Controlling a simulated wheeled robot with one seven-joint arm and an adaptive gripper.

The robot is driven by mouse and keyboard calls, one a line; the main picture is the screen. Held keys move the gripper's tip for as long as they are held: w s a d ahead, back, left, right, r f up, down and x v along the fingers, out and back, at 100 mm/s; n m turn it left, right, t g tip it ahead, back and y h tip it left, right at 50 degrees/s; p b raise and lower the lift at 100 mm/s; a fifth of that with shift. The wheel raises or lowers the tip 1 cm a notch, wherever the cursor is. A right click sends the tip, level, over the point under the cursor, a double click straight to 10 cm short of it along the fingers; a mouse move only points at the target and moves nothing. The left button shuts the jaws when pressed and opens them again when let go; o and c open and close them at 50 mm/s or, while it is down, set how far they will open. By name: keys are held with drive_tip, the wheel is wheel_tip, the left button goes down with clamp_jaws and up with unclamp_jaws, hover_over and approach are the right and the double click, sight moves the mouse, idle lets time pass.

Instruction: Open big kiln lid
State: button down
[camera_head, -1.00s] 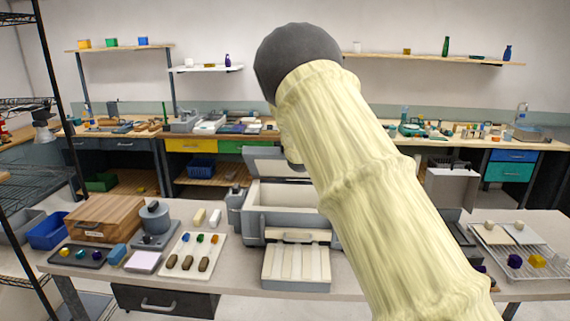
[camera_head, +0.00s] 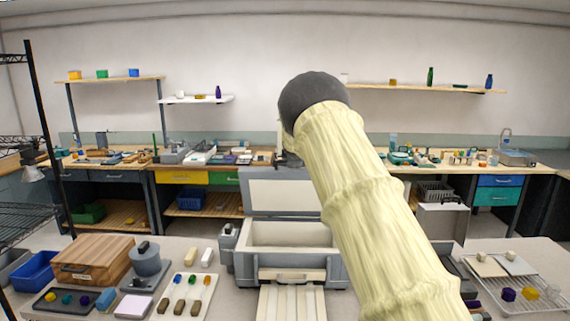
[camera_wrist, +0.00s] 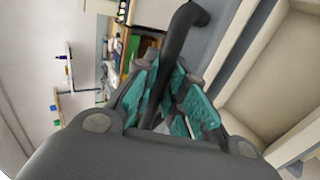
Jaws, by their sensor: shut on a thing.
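The big kiln is a grey box with a cream lining; its body (camera_head: 288,265) stands mid-table in the head view. Its lid (camera_head: 275,197) stands raised at the back, cream inside facing forward, and the chamber is open. The right part of the lid and kiln is hidden behind my arm. In the wrist view, my gripper (camera_wrist: 170,90) has its teal pads closed around a dark bar handle (camera_wrist: 188,25). The kiln's cream chamber (camera_wrist: 280,75) shows at the right there. My gripper is hidden in the head view.
A wooden box (camera_head: 95,259), a grey pot-like device (camera_head: 146,260) and a white tray of small pieces (camera_head: 187,293) stand left of the kiln. A wire rack (camera_head: 520,290) lies at the right. A ribbed cream slab (camera_head: 291,303) lies before the kiln.

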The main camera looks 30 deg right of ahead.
drive_tip(key=shift+w+d, duration=0.3)
drive_tip(key=shift+w, duration=0.1)
drive_tip(key=c, duration=1.5)
unclamp_jaws()
drive_tip(key=shift+o, duration=0.2)
drive_tip(key=shift+a+r, duration=0.1)
drive_tip(key=v, duration=1.1)
drive_tip(key=shift+s+r, duration=0.2)
drive_tip(key=shift+r, duration=0.15)
drive_tip(key=shift+a, duration=0.1)
